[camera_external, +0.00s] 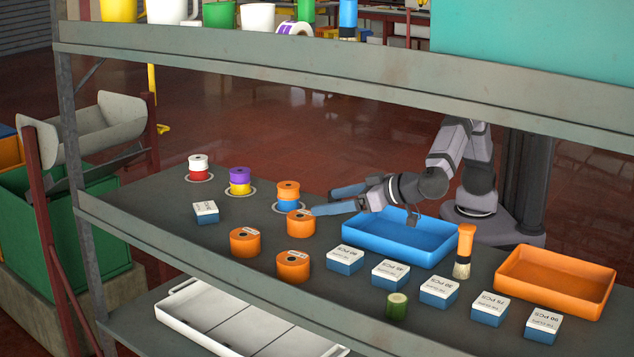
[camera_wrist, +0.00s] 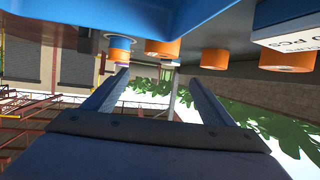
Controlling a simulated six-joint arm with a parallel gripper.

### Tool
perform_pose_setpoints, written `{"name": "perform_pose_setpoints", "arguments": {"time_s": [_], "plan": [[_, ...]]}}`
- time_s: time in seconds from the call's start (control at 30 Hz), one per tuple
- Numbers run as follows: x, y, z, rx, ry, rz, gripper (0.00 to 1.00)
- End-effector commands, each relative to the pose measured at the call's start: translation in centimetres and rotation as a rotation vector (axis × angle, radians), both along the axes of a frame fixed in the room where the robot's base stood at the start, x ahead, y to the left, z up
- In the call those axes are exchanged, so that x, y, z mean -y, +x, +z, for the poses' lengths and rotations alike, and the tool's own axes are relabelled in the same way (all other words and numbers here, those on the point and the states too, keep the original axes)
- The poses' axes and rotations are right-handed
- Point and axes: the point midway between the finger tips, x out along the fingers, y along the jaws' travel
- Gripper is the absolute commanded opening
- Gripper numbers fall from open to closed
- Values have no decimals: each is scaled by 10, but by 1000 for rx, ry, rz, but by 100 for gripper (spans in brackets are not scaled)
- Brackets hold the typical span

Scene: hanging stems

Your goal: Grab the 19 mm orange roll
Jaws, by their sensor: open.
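Several orange rolls are in view, and I cannot read which is 19 mm. In the external view one orange roll (camera_external: 288,187) sits on a blue roll (camera_external: 288,203). The others stand on the shelf: one close to my fingertips (camera_external: 300,226), one at left (camera_external: 245,244) and one in front (camera_external: 293,269). My gripper (camera_external: 322,202) is open and empty, its fingers pointing left toward the stack and the close roll. In the wrist view, upside down, my gripper (camera_wrist: 159,75) shows the stacked orange roll (camera_wrist: 119,56) near the left fingertip and another roll (camera_wrist: 162,50) between the fingers.
A blue tray (camera_external: 372,248) lies beside my wrist, with an orange tray (camera_external: 590,309) at right. White-topped boxes (camera_external: 391,273), a brush (camera_external: 464,252) and a green cylinder (camera_external: 397,306) line the front. Other roll stacks (camera_external: 240,181) stand at left. An upper shelf (camera_external: 300,75) hangs overhead.

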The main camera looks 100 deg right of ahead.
Motion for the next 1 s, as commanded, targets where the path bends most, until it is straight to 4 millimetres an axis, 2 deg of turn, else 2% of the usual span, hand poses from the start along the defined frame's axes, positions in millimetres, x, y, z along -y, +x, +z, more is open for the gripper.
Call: {"name": "perform_pose_setpoints", "arguments": {"time_s": [0.07,0.17,0.77,1.0], "plan": [[2,1,-19,-4,-8,-1,78],[2,1,-30,-1,-3,-1,78],[15,20,-41,2,-1,-1,78],[29,39,-53,1,-1,-3,78]]}}
